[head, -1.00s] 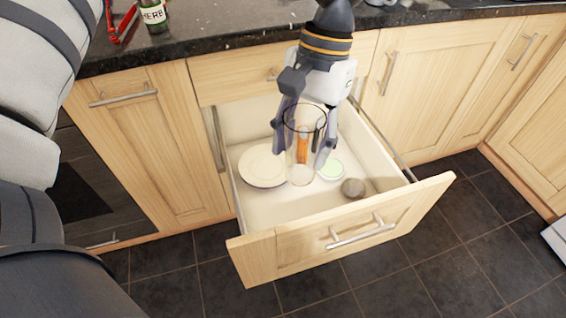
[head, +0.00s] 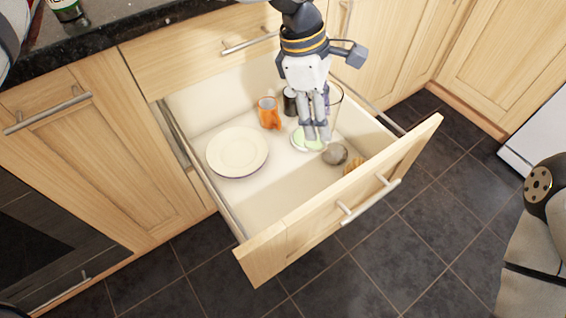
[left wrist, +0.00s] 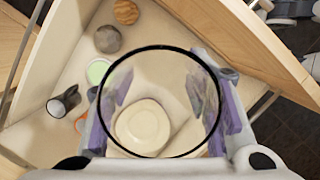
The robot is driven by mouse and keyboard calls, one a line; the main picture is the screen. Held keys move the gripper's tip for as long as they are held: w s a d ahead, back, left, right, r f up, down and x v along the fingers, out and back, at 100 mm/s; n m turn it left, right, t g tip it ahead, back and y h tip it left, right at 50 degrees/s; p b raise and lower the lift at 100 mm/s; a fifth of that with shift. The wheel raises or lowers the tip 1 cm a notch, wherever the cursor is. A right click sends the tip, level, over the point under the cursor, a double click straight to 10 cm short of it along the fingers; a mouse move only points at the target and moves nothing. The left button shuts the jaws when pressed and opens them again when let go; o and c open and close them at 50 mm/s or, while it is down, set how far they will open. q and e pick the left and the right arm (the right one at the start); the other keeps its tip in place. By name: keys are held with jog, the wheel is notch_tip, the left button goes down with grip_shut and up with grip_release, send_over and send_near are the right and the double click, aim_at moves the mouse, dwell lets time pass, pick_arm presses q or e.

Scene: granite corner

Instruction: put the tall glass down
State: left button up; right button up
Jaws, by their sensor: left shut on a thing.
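The tall glass (head: 336,98) is clear, with a thin dark rim. In the head view my left gripper (head: 318,130) partly covers it, hanging over the right half of the open drawer (head: 290,196). In the left wrist view the rim of the glass (left wrist: 151,47) shows as a large ring between the two fingers of my left gripper (left wrist: 162,108), which is shut on it. The base of the glass is hard to make out, and I cannot tell whether it touches the drawer floor. My right gripper is not in view.
The drawer's front left floor is bare.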

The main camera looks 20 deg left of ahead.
pick_arm(q)
notch_tip(320, 180, down, 9)
jog(key=w+d+n+b, duration=0.2)
jog(key=n+b, duration=0.1)
jog(key=n, duration=0.1)
jog(key=shift+t, duration=0.4)
jog(key=s+a+f, duration=0.2)
jog(key=s+f, duration=0.1)
jog(key=f, duration=0.1)
jog(key=s+a+f+b, duration=0.1)
jog(key=s+a+f, duration=0.2)
jog(key=s+f, duration=0.1)
jog(key=s+a+f+b, duration=0.1)
jog(key=s+a+f, duration=0.1)
jog(key=s+f, duration=0.2)
jog(key=shift+s+a+f, duration=0.15)
jog(key=shift+a+f, duration=0.1)
jog(key=shift+a, duration=0.05)
jog(key=shift+f, duration=0.2)
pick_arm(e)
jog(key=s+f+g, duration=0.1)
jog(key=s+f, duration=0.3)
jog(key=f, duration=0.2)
pick_arm(q)
jog(key=shift+f, duration=0.2)
jog(key=o, duration=1.4)
jog(key=shift+c, duration=0.2)
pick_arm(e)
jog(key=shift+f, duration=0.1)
